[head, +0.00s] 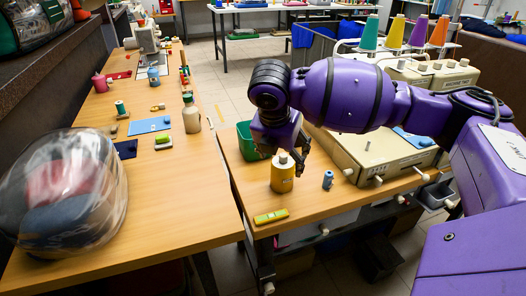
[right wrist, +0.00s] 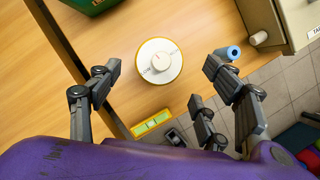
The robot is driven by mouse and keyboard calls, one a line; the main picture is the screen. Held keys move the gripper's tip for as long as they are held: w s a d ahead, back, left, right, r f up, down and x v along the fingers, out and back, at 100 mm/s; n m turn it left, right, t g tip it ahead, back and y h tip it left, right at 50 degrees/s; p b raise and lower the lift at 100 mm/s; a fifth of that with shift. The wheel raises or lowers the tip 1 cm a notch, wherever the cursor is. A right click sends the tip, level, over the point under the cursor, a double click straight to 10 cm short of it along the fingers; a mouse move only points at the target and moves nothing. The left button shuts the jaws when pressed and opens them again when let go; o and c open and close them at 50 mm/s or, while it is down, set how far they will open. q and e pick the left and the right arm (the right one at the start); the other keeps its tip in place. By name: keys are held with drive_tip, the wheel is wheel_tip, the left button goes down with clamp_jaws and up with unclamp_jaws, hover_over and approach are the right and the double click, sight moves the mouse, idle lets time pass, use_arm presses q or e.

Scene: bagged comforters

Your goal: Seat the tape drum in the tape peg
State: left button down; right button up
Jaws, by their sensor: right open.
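A yellow drum (head: 282,178) with a white top and pale knob stands upright on the right-hand table; I take it for the tape drum. In the right wrist view the drum (right wrist: 159,62) shows from above. My right gripper (head: 284,156) is open just above the drum, pointing down. In the right wrist view its fingers (right wrist: 160,82) are spread on either side, with no visible grip on it. A beige machine (head: 345,155) to the right has a small upright peg (head: 368,145) on top and several white pegs along its front. Which is the tape peg I cannot tell. My left gripper is out of view.
A small blue spool (head: 328,180) stands right of the drum, and a yellow-green block (head: 271,216) lies near the front edge. A green bin (head: 245,140) stands behind. A gap separates the left table (head: 170,200), which holds a bagged bundle (head: 62,190).

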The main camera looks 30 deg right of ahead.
sight(282, 163)
drive_tip(key=shift+s+d+f, duration=0.1)
drive_tip(key=shift+d+f, duration=0.05)
drive_tip(key=shift+f, duration=0.25)
drive_tip(key=shift+s+d+f, duration=0.1)
drive_tip(key=shift+d+f, duration=0.05)
drive_tip(key=shift+f, duration=0.25)
drive_tip(key=shift+w+f, duration=0.1)
drive_tip(key=shift+f, duration=0.2)
drive_tip(key=x, duration=0.2)
drive_tip(key=b+x, duration=0.1)
drive_tip(key=x, duration=0.1)
drive_tip(key=shift+w+a, duration=0.1)
drive_tip(key=shift+w, duration=0.3)
drive_tip(key=shift+w+f, duration=0.1)
drive_tip(key=shift+f, duration=0.15)
drive_tip(key=c, duration=0.4)
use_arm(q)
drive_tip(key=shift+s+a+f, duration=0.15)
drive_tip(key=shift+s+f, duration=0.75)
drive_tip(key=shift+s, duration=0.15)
use_arm(e)
drive_tip(key=shift+r, duration=0.1)
drive_tip(key=c, duration=0.9)
